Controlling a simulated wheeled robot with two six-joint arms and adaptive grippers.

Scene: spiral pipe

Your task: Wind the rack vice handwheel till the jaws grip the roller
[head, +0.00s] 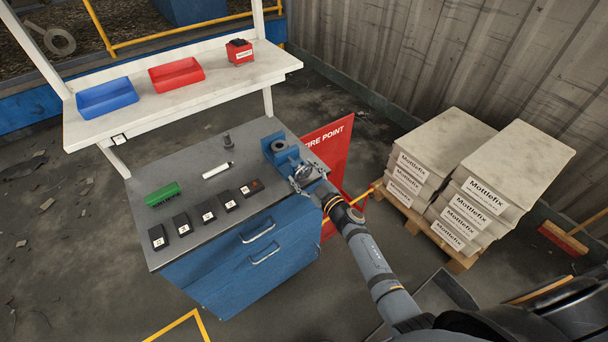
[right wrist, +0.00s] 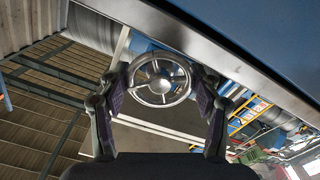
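The blue rack vice (head: 285,157) is at the right end of the grey bench top. A dark grey round part (head: 279,146), seemingly the roller, stands upright at its jaws; any gap there is too small to see. The bright metal handwheel (head: 301,173) is on the vice's near side, partly hidden by my right gripper (head: 308,180). In the right wrist view the spoked handwheel (right wrist: 160,80) sits between the two fingers (right wrist: 162,88), whose pads meet its rim on both sides. My left gripper is out of view.
A red sign (head: 330,150) stands behind the vice. Stacked bags (head: 475,205) lie on a pallet at right.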

